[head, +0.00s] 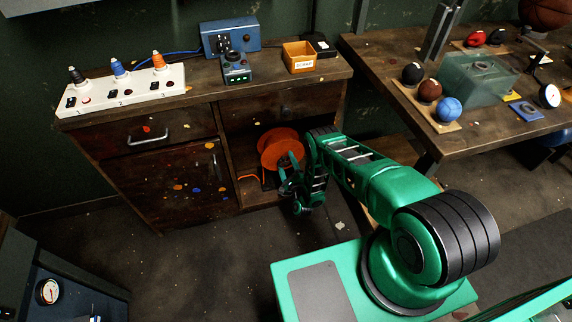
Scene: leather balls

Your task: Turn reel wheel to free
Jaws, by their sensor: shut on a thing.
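The orange reel wheel (281,148) stands in the open compartment of the dark wooden cabinet, below the bench top. Its round face shows at the left, and my arm hides part of its right side. My green gripper (288,184) is at the reel's lower right edge, with its fingers against or very near the rim. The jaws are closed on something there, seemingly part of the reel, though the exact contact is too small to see. An orange cord (248,177) runs at the compartment's lower left.
The bench top holds a white power strip (125,90) with plugs, a blue box (230,37), a dark meter (236,68) and an orange scrap bin (299,58). A second table (385,60) with balls stands at right. The floor left of my base is mostly clear.

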